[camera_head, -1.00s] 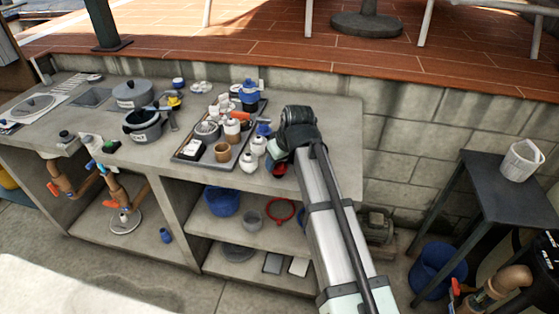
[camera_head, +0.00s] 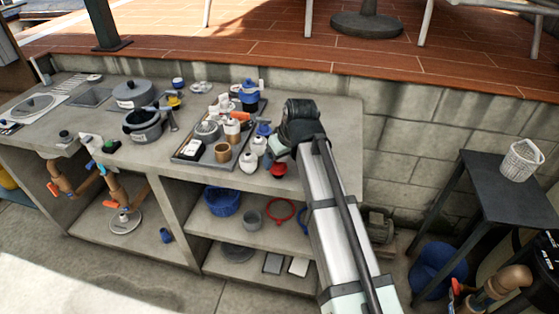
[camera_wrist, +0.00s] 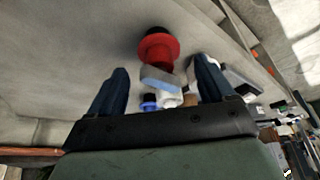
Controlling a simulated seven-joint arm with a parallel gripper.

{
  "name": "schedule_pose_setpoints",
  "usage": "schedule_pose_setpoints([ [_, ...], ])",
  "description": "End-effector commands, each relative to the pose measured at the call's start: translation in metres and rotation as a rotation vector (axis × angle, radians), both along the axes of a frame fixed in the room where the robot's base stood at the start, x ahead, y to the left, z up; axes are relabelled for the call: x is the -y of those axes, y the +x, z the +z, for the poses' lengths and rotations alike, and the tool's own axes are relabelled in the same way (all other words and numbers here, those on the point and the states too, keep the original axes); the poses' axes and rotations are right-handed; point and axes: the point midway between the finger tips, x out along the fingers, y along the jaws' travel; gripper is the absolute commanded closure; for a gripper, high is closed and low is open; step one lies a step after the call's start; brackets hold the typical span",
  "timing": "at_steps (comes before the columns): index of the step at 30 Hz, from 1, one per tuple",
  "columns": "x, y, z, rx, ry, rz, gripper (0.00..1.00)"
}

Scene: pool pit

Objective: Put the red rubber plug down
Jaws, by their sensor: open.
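The red rubber plug (camera_head: 278,169) stands on the concrete counter near its front edge, beside two white bottles. In the wrist view the plug (camera_wrist: 158,47) shows a wide red rim and a dark round part. A pale grey-blue piece shows against it; I cannot tell whether it belongs to the plug. My gripper (camera_head: 279,149) is open, just behind and above the plug in the head view. In the wrist view its two dark fingers (camera_wrist: 160,78) are spread wide, with a gap between each finger and the plug. Nothing is held.
A dark tray (camera_head: 188,156) with cups and bottles stands left of the plug. White bottles (camera_head: 249,162) are close on that side. The counter (camera_head: 325,165) is bare to the right, up to its end.

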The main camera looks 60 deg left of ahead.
Motion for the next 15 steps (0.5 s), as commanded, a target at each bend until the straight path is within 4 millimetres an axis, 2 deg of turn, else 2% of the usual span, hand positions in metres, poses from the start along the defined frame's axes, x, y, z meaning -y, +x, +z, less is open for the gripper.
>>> schedule_pose_setpoints([
  [9,0.021,0.000,0.051,0.001,0.003,0.000,0.18],
  [15,0.031,0.000,0.075,0.001,0.002,0.000,0.18],
])
